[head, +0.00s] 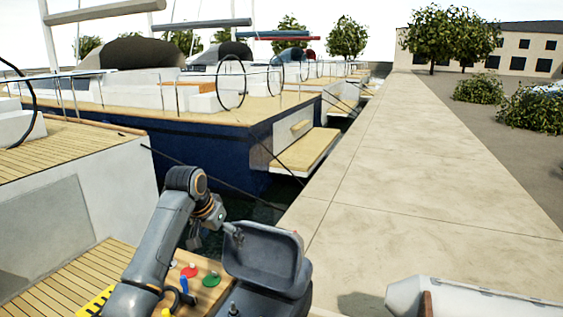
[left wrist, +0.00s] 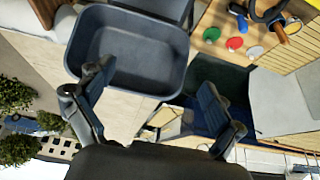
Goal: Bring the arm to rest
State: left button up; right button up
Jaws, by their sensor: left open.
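My left arm (head: 160,238) comes up from the bottom left of the head view and bends over at the wrist. My left gripper (head: 215,237) hangs down from it, beside the left edge of a dark grey tray (head: 262,274). In the left wrist view the gripper (left wrist: 158,95) has its two fingers wide apart with nothing between them. The tray shows behind the left finger there, and its visible inside looks empty. My right gripper is not in view.
A wooden panel (head: 207,266) with red, green, blue and yellow pieces lies close by the arm. A blue-hulled sailboat (head: 205,142) is moored beyond, with dark water between it and the concrete quay (head: 385,170). A pale grey rounded object (head: 470,298) stands at lower right.

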pick_arm(q)
jog(key=s+f+n, duration=0.1)
jog(key=s+f, duration=1.7)
jog(key=f, duration=0.4)
jog(key=s+a+f+n+g+y, duration=0.1)
jog(key=s+a, duration=0.2)
jog(key=s, duration=1.1)
jog(key=s+a+f+n+y, duration=0.1)
jog(key=s+a, duration=0.1)
jog(key=s, duration=1.2)
notch_tip(320, 180, down, 33)
jog(key=s+g+b, duration=0.2)
jog(key=s+b, duration=0.1)
jog(key=b, duration=0.3)
jog(key=s+a+f+b, duration=0.3)
jog(key=s+f, duration=1.2)
jog(key=f, duration=0.3)
jog(key=shift+s+m+g, duration=0.35)
jog(key=shift+m+g, duration=0.05)
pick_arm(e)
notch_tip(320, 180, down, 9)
